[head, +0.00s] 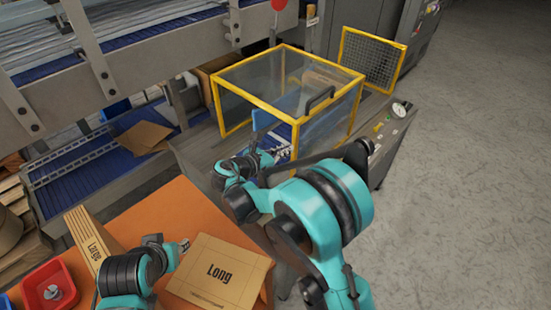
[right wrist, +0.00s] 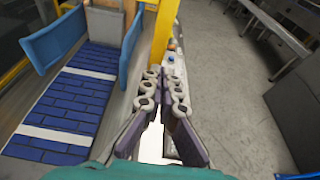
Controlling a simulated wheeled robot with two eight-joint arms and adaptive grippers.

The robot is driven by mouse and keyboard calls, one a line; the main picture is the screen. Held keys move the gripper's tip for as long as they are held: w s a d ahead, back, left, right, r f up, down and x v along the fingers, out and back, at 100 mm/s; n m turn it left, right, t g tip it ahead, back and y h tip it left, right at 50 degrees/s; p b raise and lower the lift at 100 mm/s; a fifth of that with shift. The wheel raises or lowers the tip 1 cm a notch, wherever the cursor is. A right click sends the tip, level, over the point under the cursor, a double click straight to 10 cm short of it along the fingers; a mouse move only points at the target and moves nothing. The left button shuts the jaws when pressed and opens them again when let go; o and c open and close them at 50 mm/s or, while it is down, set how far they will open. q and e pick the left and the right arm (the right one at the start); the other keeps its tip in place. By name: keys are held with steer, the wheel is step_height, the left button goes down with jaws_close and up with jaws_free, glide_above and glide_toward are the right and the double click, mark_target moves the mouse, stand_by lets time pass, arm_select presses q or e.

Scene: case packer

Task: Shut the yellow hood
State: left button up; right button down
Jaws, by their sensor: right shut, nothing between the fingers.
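The yellow hood (head: 262,102) is a box of clear panels in a yellow frame, over the machine bed in the head view. A black handle (head: 320,98) sits on its near right side. I cannot tell how far the hood is open. My right gripper (head: 281,152) is shut and empty, low by the hood's near corner, below the handle. In the right wrist view its fingers (right wrist: 161,90) point toward a yellow bar (right wrist: 166,32); contact is unclear. My left gripper (head: 184,245) is low by the orange table, its fingers too small to read.
A blue belt with white stripes (right wrist: 68,107) lies between blue guides at left in the right wrist view. A yellow-framed mesh panel (head: 370,60) stands behind the hood. Floor at right is clear.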

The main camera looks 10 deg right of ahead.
arm_select(q)
steer(key=shift+f, duration=0.15)
arm_select(e)
steer(key=shift+w+d, duration=0.35)
steer(key=shift+d, duration=0.1)
steer(key=shift+d, duration=0.1)
